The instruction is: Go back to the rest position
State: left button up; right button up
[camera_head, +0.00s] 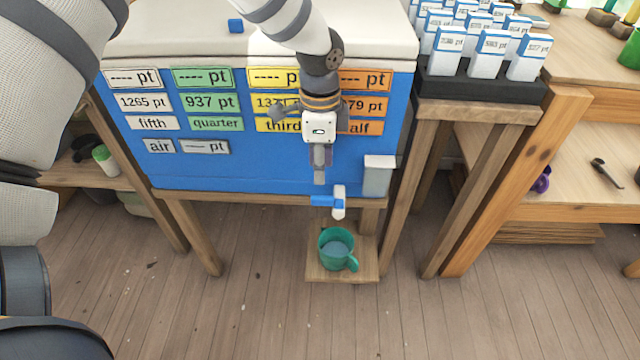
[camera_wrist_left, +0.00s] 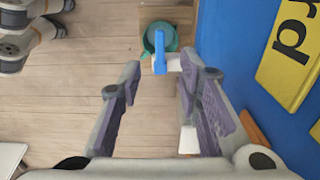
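My left gripper (camera_head: 320,180) hangs in front of the blue panel, pointing down, a little above the tap. In the left wrist view its two fingers (camera_wrist_left: 162,72) are apart with nothing between them. The white tap (camera_head: 339,205) with its blue handle (camera_head: 322,201) sticks out below the panel. The handle also shows in the left wrist view (camera_wrist_left: 160,50), beyond the fingertips. A green mug (camera_head: 325,258) with bluish contents stands upright below the tap; it also shows in the left wrist view (camera_wrist_left: 147,42). My right gripper is not in view.
The blue cooler (camera_head: 240,170) bears coloured point labels and a white lid (camera_head: 180,30). A white holder (camera_head: 378,177) sits at its lower right. A wooden stand (camera_head: 315,268) carries the mug. A black rack (camera_head: 480,85) of cards stands to the right. The floor in front is clear.

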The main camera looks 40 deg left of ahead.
pick_arm(q)
notch_tip(320, 180, up, 3)
jog(key=shift+f, duration=0.1)
dwell(0.3)
jog(key=s+d+f+n+g+h+p, duration=0.1)
jog(key=s+d+f+n+p, duration=0.2)
jog(key=s+f, duration=0.6)
jog(key=s+d+f+n+g+h, duration=0.1)
jog(key=s+d+f+n, duration=0.35)
jog(key=s, duration=0.75)
jog(key=s+a+n+y+p, duration=0.2)
jog(key=s+n, duration=0.2)
jog(key=s, duration=1.6)
jog(key=shift+r, duration=0.2)
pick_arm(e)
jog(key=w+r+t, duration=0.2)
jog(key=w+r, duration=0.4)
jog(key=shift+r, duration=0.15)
pick_arm(q)
jog(key=shift+n, duration=0.25)
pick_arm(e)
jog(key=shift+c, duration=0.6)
